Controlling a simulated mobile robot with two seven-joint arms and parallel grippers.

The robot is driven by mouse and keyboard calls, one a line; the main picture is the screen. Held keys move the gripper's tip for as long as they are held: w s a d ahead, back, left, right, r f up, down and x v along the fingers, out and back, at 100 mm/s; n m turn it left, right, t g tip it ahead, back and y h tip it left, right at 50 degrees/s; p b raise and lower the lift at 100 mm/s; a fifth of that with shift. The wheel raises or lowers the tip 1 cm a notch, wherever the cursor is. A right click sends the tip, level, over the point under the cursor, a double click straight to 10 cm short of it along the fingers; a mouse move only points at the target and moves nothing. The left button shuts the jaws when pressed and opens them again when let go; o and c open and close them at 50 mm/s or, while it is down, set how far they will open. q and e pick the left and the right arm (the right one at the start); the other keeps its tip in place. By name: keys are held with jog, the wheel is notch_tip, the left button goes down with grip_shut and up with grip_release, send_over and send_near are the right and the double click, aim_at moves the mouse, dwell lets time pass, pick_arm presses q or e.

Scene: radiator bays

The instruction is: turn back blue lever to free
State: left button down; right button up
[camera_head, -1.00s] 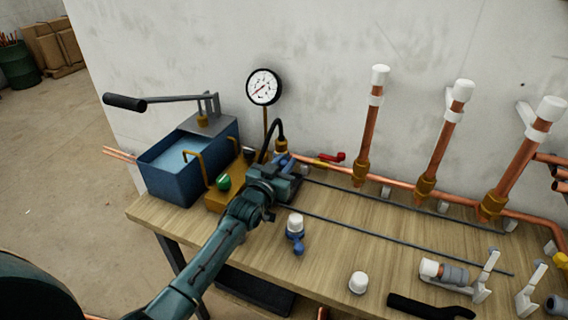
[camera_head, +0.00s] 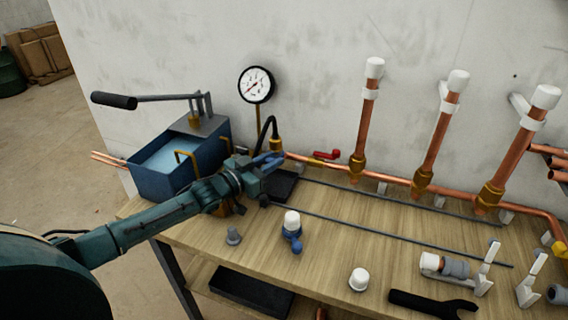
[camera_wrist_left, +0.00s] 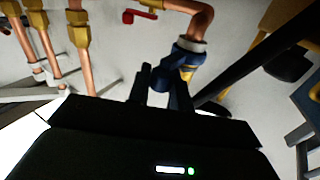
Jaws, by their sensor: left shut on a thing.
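The blue lever (camera_head: 268,160) is on the copper pipe fitting at the back of the bench, just below the pressure gauge. My left gripper (camera_head: 262,168) reaches it from the left and is shut on it. In the left wrist view the blue lever (camera_wrist_left: 162,74) lies between the two dark fingers (camera_wrist_left: 160,88), below a blue collar with a white band. The gripper hides part of the lever in the head view. My right gripper is not in view.
A red lever (camera_head: 327,155) sits on the pipe just right of the blue one. The blue pump tank (camera_head: 150,182) and its long handle (camera_head: 115,100) stand left, close to my arm.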

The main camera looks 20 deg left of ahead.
pick_arm(q)
jog(key=shift+r, duration=0.1)
jog(key=shift+a, duration=0.1)
jog(key=c, duration=1.3)
grip_release()
jog(key=v, duration=1.3)
jog(key=shift+s, duration=0.1)
